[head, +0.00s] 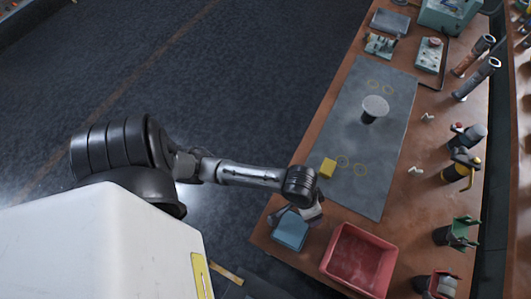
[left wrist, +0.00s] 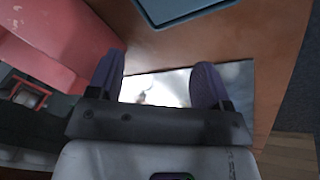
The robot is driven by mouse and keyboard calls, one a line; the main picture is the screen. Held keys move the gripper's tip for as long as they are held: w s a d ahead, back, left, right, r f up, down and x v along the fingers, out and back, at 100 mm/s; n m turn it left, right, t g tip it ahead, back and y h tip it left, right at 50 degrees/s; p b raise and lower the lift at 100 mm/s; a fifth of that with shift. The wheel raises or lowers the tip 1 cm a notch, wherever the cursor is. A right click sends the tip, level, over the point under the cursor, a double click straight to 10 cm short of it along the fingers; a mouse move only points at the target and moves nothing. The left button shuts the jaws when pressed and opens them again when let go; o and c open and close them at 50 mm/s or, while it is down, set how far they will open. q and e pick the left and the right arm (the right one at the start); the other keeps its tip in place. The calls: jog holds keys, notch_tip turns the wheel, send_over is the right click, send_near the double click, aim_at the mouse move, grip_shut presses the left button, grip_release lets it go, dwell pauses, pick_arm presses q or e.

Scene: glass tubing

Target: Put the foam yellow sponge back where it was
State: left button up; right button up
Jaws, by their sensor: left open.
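The yellow foam sponge (head: 328,168) lies on the near left part of the grey mat (head: 345,120), beside a yellow ring marking (head: 342,161). My left gripper (head: 313,213) is just in front of the mat's near edge, nearer to me than the sponge and apart from it. In the left wrist view the two purple-grey fingers (left wrist: 157,82) stand apart with nothing held between them. Behind them is a bright, shiny flat surface. The sponge does not show in the left wrist view. My right gripper is not in view.
A blue box (head: 290,231) and a red tray (head: 350,262) stand close to my left gripper. A grey round-topped object (head: 375,107) stands on the mat. Several tools and holders line the table's right side. Much of the mat is clear.

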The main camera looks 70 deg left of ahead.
pick_arm(q)
jog(key=s+a, duration=0.1)
jog(key=s, duration=0.2)
jog(key=s+a+m+y, duration=0.1)
jog(key=s+a, duration=0.1)
jog(key=s, duration=0.2)
jog(key=s+a+m+y, duration=0.1)
jog(key=s, duration=0.3)
jog(key=shift+s+a+f+t, duration=0.1)
jog(key=shift+a+f+t, duration=0.2)
jog(key=shift+t, duration=0.1)
jog(key=shift+s+a+m, duration=0.25)
jog(key=shift+s+m, duration=0.05)
